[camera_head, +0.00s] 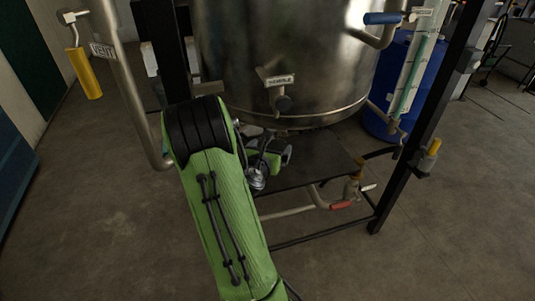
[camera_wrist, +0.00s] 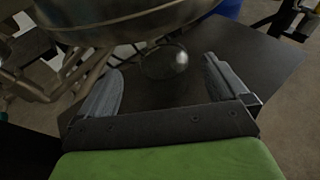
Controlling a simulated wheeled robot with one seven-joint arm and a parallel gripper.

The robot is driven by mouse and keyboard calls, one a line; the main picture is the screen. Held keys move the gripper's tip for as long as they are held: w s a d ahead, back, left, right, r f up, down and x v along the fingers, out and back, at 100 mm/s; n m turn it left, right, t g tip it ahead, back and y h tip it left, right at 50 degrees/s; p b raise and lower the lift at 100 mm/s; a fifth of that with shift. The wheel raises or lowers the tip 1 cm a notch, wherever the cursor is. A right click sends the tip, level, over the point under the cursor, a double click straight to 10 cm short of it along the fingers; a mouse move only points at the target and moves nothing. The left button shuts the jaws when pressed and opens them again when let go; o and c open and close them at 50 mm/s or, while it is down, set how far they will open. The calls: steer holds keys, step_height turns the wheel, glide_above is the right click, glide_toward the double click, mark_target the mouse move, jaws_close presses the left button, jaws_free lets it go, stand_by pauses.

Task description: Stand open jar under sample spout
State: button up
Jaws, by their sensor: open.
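A clear glass jar (camera_wrist: 165,62) stands on the dark shelf (camera_wrist: 255,50) in the wrist view, under the vessel's curved underside. My gripper (camera_wrist: 162,68) is open, its two grey fingers pointing towards the jar, one to each side. The jar appears just beyond or between the fingertips; I cannot tell which. The jar's rim is not clear. In the head view, a spout (camera_head: 282,102) with a label plate sticks out of the steel vessel's front, above the shelf.
The big steel vessel (camera_head: 285,45) hangs close above the shelf (camera_head: 325,158). A black frame post (camera_head: 432,115) stands right. A blue drum (camera_head: 420,85) stands behind. Floor at the left and front right is clear.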

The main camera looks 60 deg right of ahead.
steer(key=w+a+r+m+t+y, duration=0.1)
steer(key=w+a+r+m+y, duration=0.2)
steer(key=a+m, duration=0.7)
steer(key=a+r+m+t+y, duration=0.15)
steer(key=a+m+y, duration=0.4)
steer(key=a, duration=0.85)
steer(key=s+a+r+m+y, duration=0.2)
steer(key=s+a+y, duration=0.1)
steer(key=a, duration=0.6)
steer(key=s+a+r+m+y, duration=0.2)
steer(key=s+a+m+y, duration=0.1)
steer(key=a, duration=0.6)
steer(key=shift+s+r, duration=0.2)
steer(key=shift+s, duration=0.7)
